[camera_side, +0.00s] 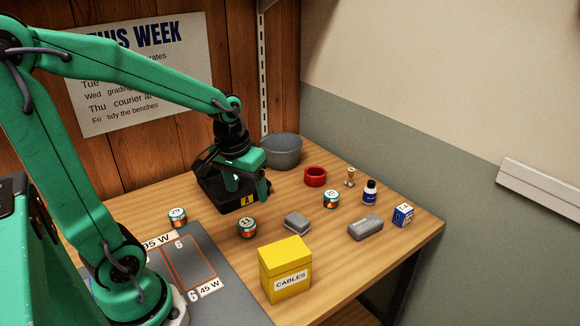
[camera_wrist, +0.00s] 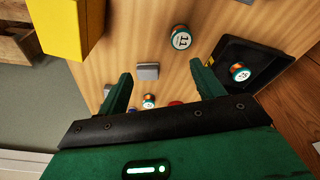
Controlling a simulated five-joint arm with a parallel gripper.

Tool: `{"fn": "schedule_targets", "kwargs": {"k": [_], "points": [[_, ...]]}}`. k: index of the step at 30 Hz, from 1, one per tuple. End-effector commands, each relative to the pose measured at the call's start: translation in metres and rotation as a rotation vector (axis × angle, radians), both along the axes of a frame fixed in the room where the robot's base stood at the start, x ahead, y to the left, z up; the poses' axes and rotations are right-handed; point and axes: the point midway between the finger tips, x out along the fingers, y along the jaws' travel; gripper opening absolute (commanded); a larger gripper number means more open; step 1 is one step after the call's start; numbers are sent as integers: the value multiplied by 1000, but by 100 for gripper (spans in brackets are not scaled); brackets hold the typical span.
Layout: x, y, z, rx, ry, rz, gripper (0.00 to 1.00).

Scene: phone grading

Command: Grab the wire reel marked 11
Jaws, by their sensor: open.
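The wire reel marked 11 (camera_side: 246,227) stands on the wooden table in front of the black tray, with orange and dark green bands and a white top. In the wrist view the reel marked 11 (camera_wrist: 181,38) lies beyond my fingertips, nearer the right finger, with its number showing. My gripper (camera_side: 250,188) is open and empty, above the black tray's area in the side view. In the wrist view my gripper's fingers (camera_wrist: 161,69) are spread apart and do not touch the reel.
Similar reels stand at left (camera_side: 177,216), at right (camera_side: 331,198) and in the black tray (camera_wrist: 239,72).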

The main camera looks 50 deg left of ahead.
Motion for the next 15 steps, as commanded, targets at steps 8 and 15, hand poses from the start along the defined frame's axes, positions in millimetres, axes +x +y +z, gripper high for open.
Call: {"fn": "schedule_targets", "kwargs": {"k": [8, 15], "points": [[11, 31, -48, -41, 111, 158, 67], [12, 48, -75, -62, 165, 242, 67]]}}
